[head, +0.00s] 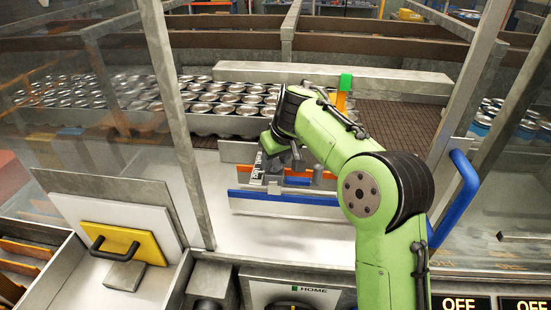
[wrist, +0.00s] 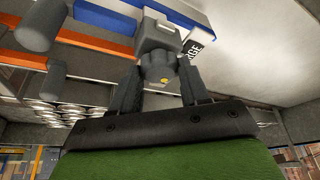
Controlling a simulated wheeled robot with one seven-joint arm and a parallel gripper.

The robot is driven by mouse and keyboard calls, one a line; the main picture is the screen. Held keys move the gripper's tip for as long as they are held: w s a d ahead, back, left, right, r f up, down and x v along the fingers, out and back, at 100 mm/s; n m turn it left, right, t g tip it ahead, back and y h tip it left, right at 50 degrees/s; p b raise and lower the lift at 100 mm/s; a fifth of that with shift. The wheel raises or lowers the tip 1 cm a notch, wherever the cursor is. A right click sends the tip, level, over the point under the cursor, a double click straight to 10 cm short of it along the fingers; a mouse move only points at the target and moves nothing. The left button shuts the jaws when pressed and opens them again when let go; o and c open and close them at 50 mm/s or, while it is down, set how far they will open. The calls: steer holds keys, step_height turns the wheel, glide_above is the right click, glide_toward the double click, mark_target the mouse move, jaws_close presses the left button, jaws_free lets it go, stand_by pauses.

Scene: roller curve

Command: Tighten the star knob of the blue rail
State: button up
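The blue rail (head: 285,198) lies low behind the frame opening, with an orange rail (head: 245,168) behind it. In the wrist view the blue rail (wrist: 103,18) runs along the top, and a grey clamp block (wrist: 155,37) sits by its right end. A grey star knob (wrist: 158,68) with a small yellow mark faces my gripper from this block. My gripper (wrist: 160,82) has its fingers apart, one on each side of the knob. Small gaps seem to show, but contact is unclear. In the head view my green arm reaches in from the right and its wrist hides the knob.
Rows of cans (head: 230,98) stand behind the rails. Metal posts (head: 178,120) frame the opening, and a blue handle (head: 462,190) is at the right. A yellow plate with a black handle (head: 120,242) lies at the left. Other grey cylinders (wrist: 35,30) stand near the rails.

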steer(key=shift+c, duration=1.4)
steer(key=m+p, duration=0.1)
steer(key=m, duration=0.1)
steer(key=m+h+p, duration=0.1)
steer(key=m, duration=0.1)
steer(key=shift+a+r+h, duration=0.1)
steer(key=shift+a+h, duration=0.1)
steer(key=shift+h, duration=0.1)
steer(key=m+p, duration=0.1)
steer(key=m, duration=0.1)
steer(key=m+h+p, duration=0.1)
steer(key=m+p, duration=0.1)
steer(key=shift+a+r+h, duration=0.1)
steer(key=shift+h, duration=0.2)
steer(key=shift+w+m+h+p, duration=0.1)
steer(key=shift+m+h+p, duration=0.3)
steer(key=shift+m+p, duration=0.9)
steer(key=shift+m, duration=0.3)
steer(key=o, duration=1.1)
